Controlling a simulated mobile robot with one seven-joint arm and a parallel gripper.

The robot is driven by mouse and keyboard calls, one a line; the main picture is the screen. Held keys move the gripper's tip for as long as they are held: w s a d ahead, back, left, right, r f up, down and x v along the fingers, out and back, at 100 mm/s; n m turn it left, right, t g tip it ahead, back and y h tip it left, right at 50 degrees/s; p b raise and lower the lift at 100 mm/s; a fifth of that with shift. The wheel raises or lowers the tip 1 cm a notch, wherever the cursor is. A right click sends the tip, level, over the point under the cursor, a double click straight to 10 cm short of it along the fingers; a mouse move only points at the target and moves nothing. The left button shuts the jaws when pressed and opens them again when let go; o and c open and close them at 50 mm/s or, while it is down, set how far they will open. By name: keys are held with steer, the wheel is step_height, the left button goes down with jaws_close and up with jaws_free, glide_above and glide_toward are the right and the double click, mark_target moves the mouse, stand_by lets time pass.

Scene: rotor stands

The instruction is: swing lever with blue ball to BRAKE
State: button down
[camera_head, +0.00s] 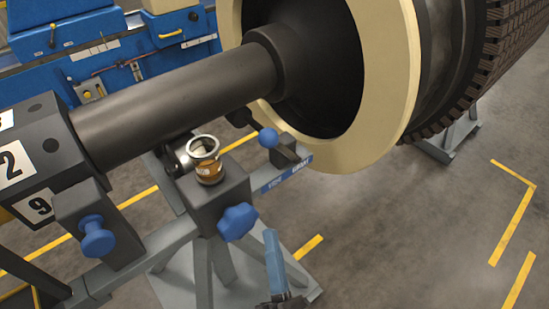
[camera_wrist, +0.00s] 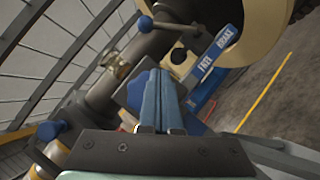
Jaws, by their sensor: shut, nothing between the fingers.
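The blue ball (camera_head: 268,138) sits on a dark lever near the cream disc. In the wrist view the ball (camera_wrist: 145,23) is at the top and its dark rod runs right. A blue label plate (camera_head: 285,176) is beside the lever; in the wrist view the plate (camera_wrist: 214,58) reads FREE nearer me and BRAKE farther away. I cannot tell exactly which word the lever faces. My gripper (camera_head: 272,236) is shut and empty at the lower middle, apart from the ball. Its blue fingers (camera_wrist: 160,76) point toward the stand and partly cover the star knob.
A blue star knob (camera_head: 238,222) and a round blue knob (camera_head: 97,238) stick out of the stand. A brass-coloured round fitting (camera_head: 208,168) sits on the dark block.

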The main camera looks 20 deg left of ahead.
steer(key=p, duration=0.3)
glide_toward(281, 148)
steer(key=w+a+r, duration=0.1)
steer(key=w+a, duration=0.3)
steer(key=w, duration=0.1)
steer(key=shift+a+r, duration=0.3)
steer(key=shift+r, duration=0.05)
steer(key=shift+r+p, duration=0.15)
steer(key=shift+p, duration=0.25)
steer(key=shift+r+m+p, duration=0.1)
steer(key=shift+m+p, duration=0.3)
steer(key=shift+p, duration=0.2)
